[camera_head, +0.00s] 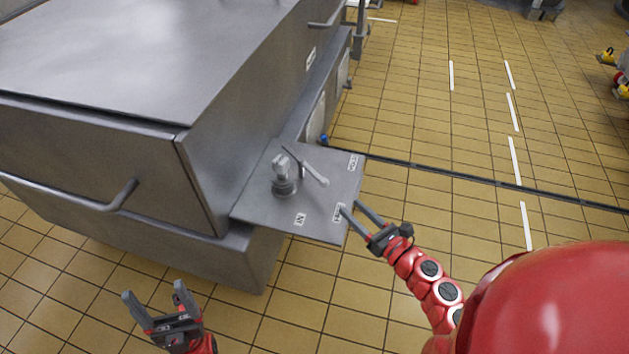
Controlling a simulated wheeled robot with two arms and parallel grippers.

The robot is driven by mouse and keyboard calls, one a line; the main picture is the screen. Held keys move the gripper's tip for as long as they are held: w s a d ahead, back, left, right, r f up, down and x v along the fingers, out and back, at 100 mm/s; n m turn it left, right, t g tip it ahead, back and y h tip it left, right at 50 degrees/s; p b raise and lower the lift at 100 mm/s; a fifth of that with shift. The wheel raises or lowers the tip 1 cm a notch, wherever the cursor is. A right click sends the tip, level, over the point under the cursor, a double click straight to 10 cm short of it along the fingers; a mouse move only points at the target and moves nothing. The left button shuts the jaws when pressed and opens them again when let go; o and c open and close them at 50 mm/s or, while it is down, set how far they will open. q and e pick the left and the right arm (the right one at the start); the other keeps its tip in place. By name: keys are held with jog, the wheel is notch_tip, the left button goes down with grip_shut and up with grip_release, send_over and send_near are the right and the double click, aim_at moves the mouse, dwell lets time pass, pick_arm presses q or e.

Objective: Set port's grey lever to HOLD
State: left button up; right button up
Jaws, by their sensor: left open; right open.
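A grey lever (314,174) sits on a round grey valve post (284,186) on a flat metal plate (262,207). Its arm points right and slightly down in the picture, its tip between two white labels. One label (353,162) is at the plate's upper right, one (339,212) at the right edge, and one (300,219) near the front; their words are too small to read surely. My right gripper (351,208) is open at the plate's right edge, by the right-edge label, apart from the lever. My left gripper (153,290) is open and empty at the lower left, away from the plate.
A large steel vat housing (240,110) with a bar handle (105,203) fills the upper left, close behind the plate. A blue knob (323,139) is just beyond the plate. Open tiled floor (430,120) with white dashes lies to the right.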

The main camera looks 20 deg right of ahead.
aim_at(320, 179)
jog(key=p+x, duration=0.1)
jog(key=x, duration=1.4)
jog(key=shift+w+a, duration=0.15)
grip_shut()
dwell(0.7)
